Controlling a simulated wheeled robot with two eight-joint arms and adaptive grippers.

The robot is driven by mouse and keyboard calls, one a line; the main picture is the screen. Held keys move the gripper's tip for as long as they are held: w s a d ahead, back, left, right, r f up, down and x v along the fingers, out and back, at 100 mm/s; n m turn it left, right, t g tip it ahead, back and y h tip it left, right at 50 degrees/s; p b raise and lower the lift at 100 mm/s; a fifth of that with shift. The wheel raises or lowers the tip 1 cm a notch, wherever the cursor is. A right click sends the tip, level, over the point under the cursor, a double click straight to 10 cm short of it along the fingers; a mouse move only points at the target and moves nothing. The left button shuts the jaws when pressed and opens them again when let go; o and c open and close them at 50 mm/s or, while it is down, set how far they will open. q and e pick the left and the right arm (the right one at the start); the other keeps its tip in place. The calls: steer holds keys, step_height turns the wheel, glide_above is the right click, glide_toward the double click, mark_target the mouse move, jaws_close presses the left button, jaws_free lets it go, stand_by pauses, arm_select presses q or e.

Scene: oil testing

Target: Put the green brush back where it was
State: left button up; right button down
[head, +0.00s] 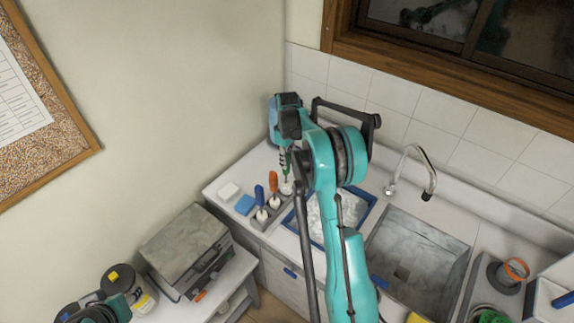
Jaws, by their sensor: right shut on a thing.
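The green brush (288,165) is upright in my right gripper (284,151), which points down over the back left of the counter. The gripper is shut on its handle, and the brush's pale lower end is near the back end of a grey holder (261,224). Whether it touches the holder cannot be told. A blue brush (260,195) and an orange brush (273,181) stand in the holder. Part of my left gripper (104,311) shows at the bottom left; its fingers cannot be made out.
A white sponge (228,191) and a blue sponge (245,204) lie left of the holder. A blue-rimmed tray (371,203) stands right of it, partly hidden by my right arm. A sink (420,245) with a faucet (425,165) lies farther right. A grey machine (185,238) stands lower left.

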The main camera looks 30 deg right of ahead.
mark_target(286, 175)
step_height(286, 175, down, 3)
steer(key=shift+w+r, duration=0.1)
steer(key=c, duration=1.3)
jaws_free()
